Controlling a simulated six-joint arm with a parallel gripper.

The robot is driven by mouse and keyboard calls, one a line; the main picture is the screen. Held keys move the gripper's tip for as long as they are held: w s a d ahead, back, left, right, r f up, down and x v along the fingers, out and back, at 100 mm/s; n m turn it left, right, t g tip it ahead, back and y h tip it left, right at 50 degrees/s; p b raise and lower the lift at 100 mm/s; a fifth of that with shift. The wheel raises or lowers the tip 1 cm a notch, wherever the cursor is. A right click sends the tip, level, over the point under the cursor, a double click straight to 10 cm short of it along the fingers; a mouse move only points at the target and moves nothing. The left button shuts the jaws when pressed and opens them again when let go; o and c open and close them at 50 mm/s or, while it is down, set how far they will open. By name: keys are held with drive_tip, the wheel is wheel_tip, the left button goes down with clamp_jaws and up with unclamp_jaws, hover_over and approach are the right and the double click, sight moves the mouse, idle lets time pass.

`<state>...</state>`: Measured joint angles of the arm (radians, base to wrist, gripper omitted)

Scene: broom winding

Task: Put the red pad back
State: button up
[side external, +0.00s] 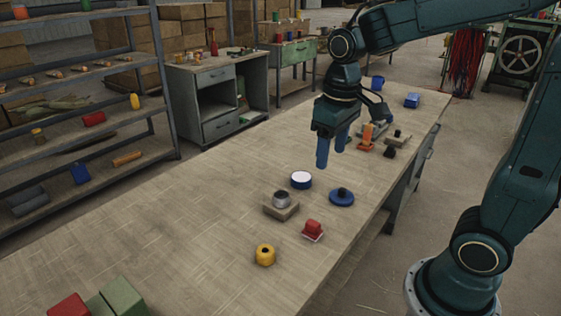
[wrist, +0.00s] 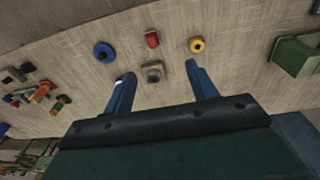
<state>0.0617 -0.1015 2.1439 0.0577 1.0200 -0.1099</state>
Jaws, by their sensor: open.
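The red pad (side external: 313,228) is a small red block resting on a thin pale base on the workbench, near its right edge. In the wrist view the red pad (wrist: 152,40) lies beyond the fingertips, between a blue disc and a yellow piece. My gripper (side external: 331,152) is open and empty, with blue fingers pointing down above the bench. It is farther up the bench than the red pad and apart from it. The wrist view also shows the open fingers (wrist: 159,71) with nothing held between them.
Near the red pad stand a metal cup on a square block (side external: 281,205), a yellow ring (side external: 265,255), a blue disc with a dark knob (side external: 341,197) and a white-topped blue tin (side external: 301,180). Orange and dark parts (side external: 366,140) stand behind my gripper.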

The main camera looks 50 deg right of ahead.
drive_tip(key=s+a+r+t, duration=0.1)
drive_tip(key=s+t, duration=0.1)
drive_tip(key=s, duration=0.4)
drive_tip(key=s+a+r+t, duration=0.1)
drive_tip(key=s+r+t, duration=0.1)
drive_tip(key=s, duration=0.4)
drive_tip(key=shift+a+t, duration=0.3)
drive_tip(key=shift+a, duration=0.1)
